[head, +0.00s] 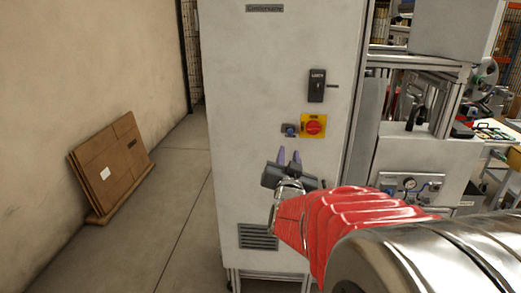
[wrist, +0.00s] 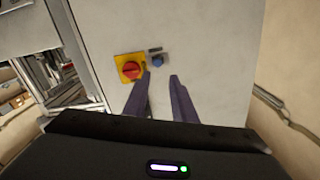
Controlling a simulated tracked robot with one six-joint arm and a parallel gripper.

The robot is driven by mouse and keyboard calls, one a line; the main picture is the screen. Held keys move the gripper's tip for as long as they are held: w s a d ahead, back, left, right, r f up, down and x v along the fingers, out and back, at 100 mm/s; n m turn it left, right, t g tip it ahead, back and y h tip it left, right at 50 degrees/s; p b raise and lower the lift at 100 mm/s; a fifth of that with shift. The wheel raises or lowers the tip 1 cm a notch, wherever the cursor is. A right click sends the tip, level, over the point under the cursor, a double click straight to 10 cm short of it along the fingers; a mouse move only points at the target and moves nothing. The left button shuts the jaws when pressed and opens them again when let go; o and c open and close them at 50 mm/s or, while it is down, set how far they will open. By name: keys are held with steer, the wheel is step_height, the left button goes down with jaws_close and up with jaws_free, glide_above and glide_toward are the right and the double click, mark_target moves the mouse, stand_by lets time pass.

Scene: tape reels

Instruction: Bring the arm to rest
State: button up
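My gripper (head: 289,158) is at the end of my arm, in front of a pale grey control cabinet (head: 235,130). Its two purple fingers stand apart with nothing between them, and they also show in the wrist view (wrist: 161,82). I cannot tell the exact gap to the cabinet.
A black door handle (head: 317,86) and a vent (head: 257,237) are on the cabinet. Flat cardboard (head: 112,165) leans on the left wall. A machine with a gauge panel (head: 410,186) stands at the right. The floor (head: 165,215) left of the cabinet is clear.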

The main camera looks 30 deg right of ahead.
steer(key=shift+a, duration=0.1)
steer(key=shift+s, duration=0.1)
stand_by(0.4)
steer(key=s+a+f+n+g+y, duration=0.2)
steer(key=a+f+g+y, duration=0.15)
steer(key=a+f, duration=0.3)
steer(key=s+a+f+n+g+y, duration=0.2)
steer(key=a+f+y, duration=0.25)
steer(key=f, duration=0.35)
steer(key=s+a+r+n+g+y, duration=0.1)
steer(key=s+a+r+n, duration=0.1)
steer(key=s+a, duration=0.5)
steer(key=s+a+r+n+g+y, duration=0.2)
steer(key=s+a+n, duration=0.3)
steer(key=a, duration=0.7)
steer(key=s, duration=0.2)
steer(key=shift+s+a+r, duration=0.25)
steer(key=shift+s+r, duration=0.05)
steer(key=shift+s, duration=0.05)
